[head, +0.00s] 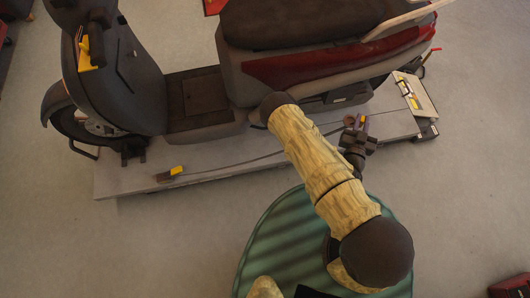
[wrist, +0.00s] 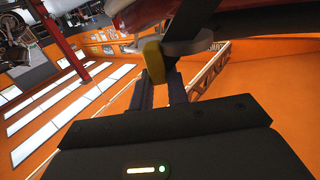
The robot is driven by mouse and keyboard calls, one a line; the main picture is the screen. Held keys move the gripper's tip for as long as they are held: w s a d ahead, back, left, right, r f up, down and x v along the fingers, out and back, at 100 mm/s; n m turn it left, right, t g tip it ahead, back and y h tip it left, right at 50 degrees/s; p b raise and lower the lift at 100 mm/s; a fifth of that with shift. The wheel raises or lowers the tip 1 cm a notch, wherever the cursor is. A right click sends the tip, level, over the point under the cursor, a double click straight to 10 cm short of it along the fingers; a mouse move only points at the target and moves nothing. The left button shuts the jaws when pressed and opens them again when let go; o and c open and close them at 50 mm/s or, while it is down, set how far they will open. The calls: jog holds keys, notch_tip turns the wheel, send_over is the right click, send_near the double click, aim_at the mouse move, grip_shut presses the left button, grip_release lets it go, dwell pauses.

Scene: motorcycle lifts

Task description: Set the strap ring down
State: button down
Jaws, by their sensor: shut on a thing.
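My gripper (head: 355,128) is at the near side of the scooter's rear, above or beside the right part of the lift platform (head: 215,178). It is shut on a small yellow piece (head: 362,119), which seems to be the strap ring. In the wrist view the yellow piece (wrist: 153,62) sits between the two fingertips (wrist: 161,82), with a grey part and a dark strap (wrist: 194,25) beside it. In the head view a thin dark strap (head: 230,162) runs left along the platform to a yellow-and-dark fitting (head: 176,171). Whether the ring touches the platform cannot be told.
A dark and red scooter (head: 310,62) stands upright on the platform. A pale tray (head: 420,100) with small items is at the platform's right end. Grey floor (head: 130,250) is open at the lower left. A red object (head: 510,286) shows at the lower right corner.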

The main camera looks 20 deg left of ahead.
jog(key=w+a+f+b, duration=0.2)
jog(key=a+f+b, duration=0.3)
jog(key=f+b, duration=0.6)
jog(key=w+a+f+b, duration=0.2)
jog(key=a+f+b, duration=0.3)
jog(key=f+b, duration=0.65)
jog(key=w+a+f+b, duration=0.1)
jog(key=a+f+b, duration=0.5)
jog(key=f+b, duration=0.55)
jog(key=n+y+b, duration=0.2)
jog(key=y+b, duration=0.1)
jog(key=b, duration=2.8)
send_over(269, 154)
notch_tip(269, 154, down, 23)
jog(key=shift+f, duration=0.1)
notch_tip(269, 154, down, 6)
jog(key=b, duration=0.4)
jog(key=shift+f, duration=0.1)
jog(key=shift+f+b, duration=1.35)
jog(key=shift+f, duration=0.5)
jog(key=shift+f, duration=0.25)
